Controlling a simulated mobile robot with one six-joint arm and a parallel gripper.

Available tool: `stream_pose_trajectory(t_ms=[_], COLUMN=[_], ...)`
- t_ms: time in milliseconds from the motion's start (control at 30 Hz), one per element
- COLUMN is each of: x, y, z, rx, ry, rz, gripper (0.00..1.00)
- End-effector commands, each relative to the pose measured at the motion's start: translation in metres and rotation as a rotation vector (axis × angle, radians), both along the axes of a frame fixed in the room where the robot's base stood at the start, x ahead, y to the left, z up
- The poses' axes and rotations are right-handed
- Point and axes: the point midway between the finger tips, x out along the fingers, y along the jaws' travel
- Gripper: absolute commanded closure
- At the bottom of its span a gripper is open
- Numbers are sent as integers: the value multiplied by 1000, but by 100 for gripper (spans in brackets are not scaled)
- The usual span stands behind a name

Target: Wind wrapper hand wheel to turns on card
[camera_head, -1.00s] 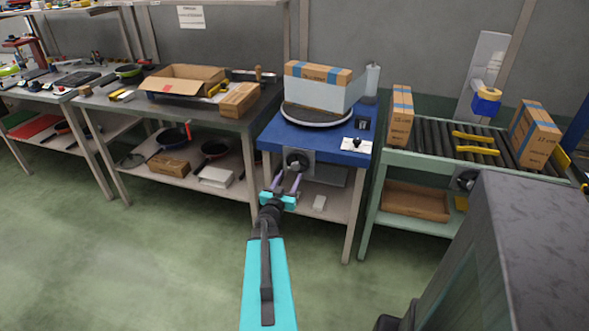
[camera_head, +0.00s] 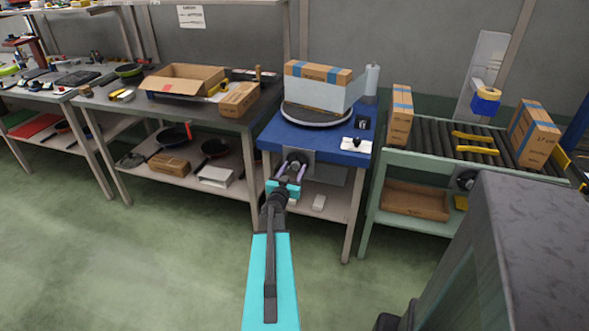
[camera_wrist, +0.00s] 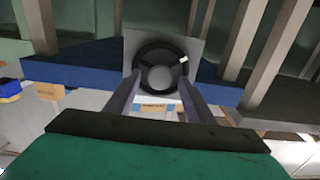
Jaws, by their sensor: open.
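The black hand wheel (camera_wrist: 141,70) sits on a grey plate (camera_wrist: 128,45) on the front of the blue wrapper table (camera_head: 340,150). My gripper (camera_head: 291,166) is open in front of the wheel, and its two fingers (camera_wrist: 158,98) reach toward the wheel's rim in the wrist view. I cannot tell whether they touch it. A light mark shows on the rim. On top, a box (camera_head: 318,70) partly wrapped in clear film stands on the round turntable (camera_head: 316,118). A white card (camera_head: 357,145) lies at the table's front right; its writing is too small to read.
A roller conveyor (camera_head: 440,138) with boxes (camera_head: 401,115) stands to the right. A workbench (camera_head: 225,118) with an open carton (camera_head: 183,82) stands to the left. Pans lie on its lower shelf (camera_head: 195,175). The green floor (camera_head: 150,260) in front is clear.

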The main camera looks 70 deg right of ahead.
Motion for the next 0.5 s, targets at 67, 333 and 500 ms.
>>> stream_pose_trajectory(t_ms=[67,333,500], x=[0,0,-1], y=[0,0,-3], z=[0,0,0], rx=[0,0,-1], ry=[0,0,-3], rz=[0,0,-1], gripper=[51,90,91])
